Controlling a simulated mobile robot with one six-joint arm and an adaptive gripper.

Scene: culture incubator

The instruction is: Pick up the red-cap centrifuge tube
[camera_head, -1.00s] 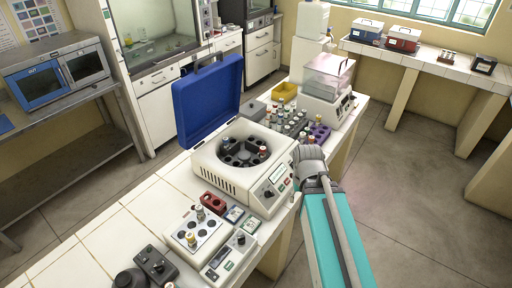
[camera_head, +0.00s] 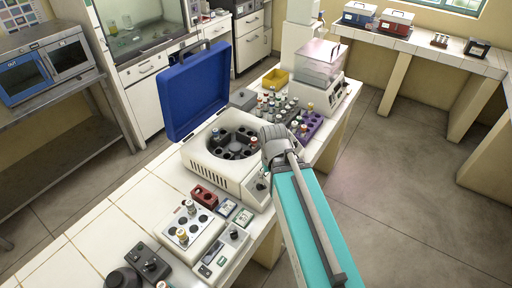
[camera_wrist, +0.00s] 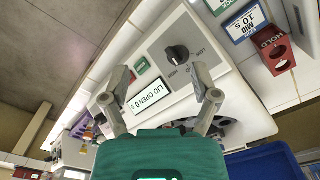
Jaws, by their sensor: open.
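Another tube (camera_head: 254,142) stands at the rotor's right side, and reddish caps also show near the purple rack (camera_head: 314,121). The tubes are too small to tell which is the task's red-cap tube. My gripper (camera_wrist: 162,78) is open and empty, its fingers spread over the centrifuge's front panel in the wrist view. In the head view my wrist covers the centrifuge's right corner, and the fingertips are hidden.
The raised blue lid (camera_head: 205,90) stands behind the rotor. A heating block (camera_head: 190,225), a red holder (camera_head: 204,195) and small labels lie in front. The tube racks, a yellow bin (camera_head: 276,78) and a clear-lidded machine (camera_head: 320,85) crowd the bench's right. Open floor lies to the right.

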